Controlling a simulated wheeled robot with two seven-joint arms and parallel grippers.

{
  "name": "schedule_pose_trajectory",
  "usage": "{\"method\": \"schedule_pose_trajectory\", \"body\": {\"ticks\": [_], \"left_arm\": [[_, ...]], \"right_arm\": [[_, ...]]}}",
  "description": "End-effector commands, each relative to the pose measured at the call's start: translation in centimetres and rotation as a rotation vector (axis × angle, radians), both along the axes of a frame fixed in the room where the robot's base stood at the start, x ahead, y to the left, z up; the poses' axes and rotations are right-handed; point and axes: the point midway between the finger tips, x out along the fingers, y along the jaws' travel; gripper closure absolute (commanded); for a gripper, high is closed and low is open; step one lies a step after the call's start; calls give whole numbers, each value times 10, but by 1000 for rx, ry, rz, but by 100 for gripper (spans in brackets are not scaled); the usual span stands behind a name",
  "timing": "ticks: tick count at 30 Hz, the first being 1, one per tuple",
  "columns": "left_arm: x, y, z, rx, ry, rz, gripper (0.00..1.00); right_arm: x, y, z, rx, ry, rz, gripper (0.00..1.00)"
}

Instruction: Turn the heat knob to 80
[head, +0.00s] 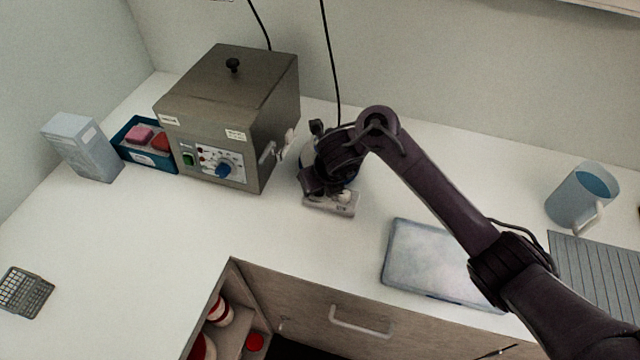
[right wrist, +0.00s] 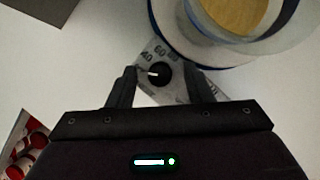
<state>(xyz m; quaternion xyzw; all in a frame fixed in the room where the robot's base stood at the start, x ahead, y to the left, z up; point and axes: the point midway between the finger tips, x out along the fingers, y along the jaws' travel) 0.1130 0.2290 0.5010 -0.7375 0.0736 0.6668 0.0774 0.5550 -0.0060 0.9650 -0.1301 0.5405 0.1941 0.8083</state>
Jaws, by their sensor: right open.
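A round black knob (right wrist: 159,74) with a white pointer mark sits on a grey dial plate (right wrist: 146,56) printed with numbers, among them 40 and 60. The pointer mark points left, short of the 40. My right gripper (right wrist: 161,88) is open, one finger on each side of the knob in this view; I cannot tell whether they touch it. In the head view the right gripper (head: 322,188) is over the small grey-white control panel (head: 343,206) of a round appliance and hides most of it. My left gripper is not in view.
A steel box (head: 225,95) with its own blue knob (head: 223,170) stands left of the gripper. A blue tray (head: 150,158) and a pale carton (head: 82,147) are farther left. A grey tablet-like slab (head: 440,262) and a blue mug (head: 582,195) are at right. The counter's left front is mostly clear.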

Motion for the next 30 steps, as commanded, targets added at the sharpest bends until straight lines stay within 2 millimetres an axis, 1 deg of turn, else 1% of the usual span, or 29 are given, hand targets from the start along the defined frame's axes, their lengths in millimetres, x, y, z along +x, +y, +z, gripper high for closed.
{"method": "schedule_pose_trajectory", "body": {"ticks": [1, 9, 11, 20, 26, 30], "left_arm": [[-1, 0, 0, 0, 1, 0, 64], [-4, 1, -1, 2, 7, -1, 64], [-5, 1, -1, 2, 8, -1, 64], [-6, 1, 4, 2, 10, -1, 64], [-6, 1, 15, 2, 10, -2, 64], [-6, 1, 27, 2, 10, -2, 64]], "right_arm": [[0, 0, 0, 0, 0, 0, 56], [0, 0, 0, 0, 0, -1, 92], [0, 0, 0, 0, 0, -1, 98], [0, 0, 2, -1, 0, -39, 98], [0, 1, 4, -2, -1, -147, 98], [0, 1, 5, -2, -2, -262, 98]]}}
